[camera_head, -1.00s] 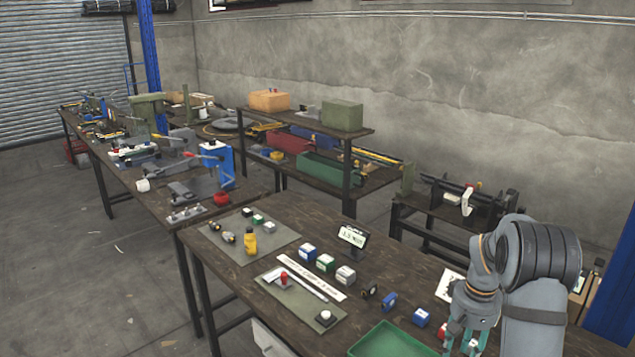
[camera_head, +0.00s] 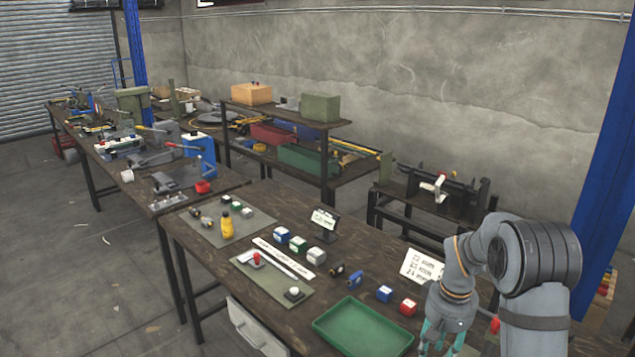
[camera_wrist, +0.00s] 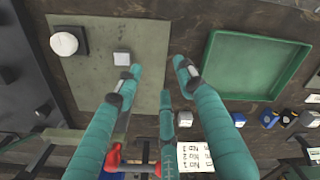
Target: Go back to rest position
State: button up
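My gripper (camera_head: 440,346), with teal fingers, is at the lower right of the head view, over the near right part of the workbench (camera_head: 335,287). In the wrist view its fingers (camera_wrist: 157,72) are spread apart with nothing between them. The fingertips lie, in that picture, between a grey-green mat (camera_wrist: 105,85) and the green tray (camera_wrist: 208,75). The mat bears a round white button (camera_wrist: 64,44) and a small pale button (camera_wrist: 121,58). The lower ends of the fingers are cut off in the head view.
The green tray (camera_head: 320,325) stands empty left of my gripper. A blue cube (camera_head: 385,293) and a red cube (camera_head: 407,307) stand beside a text card (camera_head: 422,266). Rivet presses occupy the left bench.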

jog(key=s+a+f+n+b, duration=0.1)
jog(key=s+a+n, duration=0.1)
jog(key=s+a, duration=0.5)
jog(key=s+a+f+n+t+y+b, duration=0.1)
jog(key=s+a+n+b, duration=0.1)
jog(key=s+a, duration=0.4)
jog(key=shift+s+a+n, duration=0.35)
jog(key=shift+a+n, duration=0.35)
jog(key=shift+a, duration=0.15)
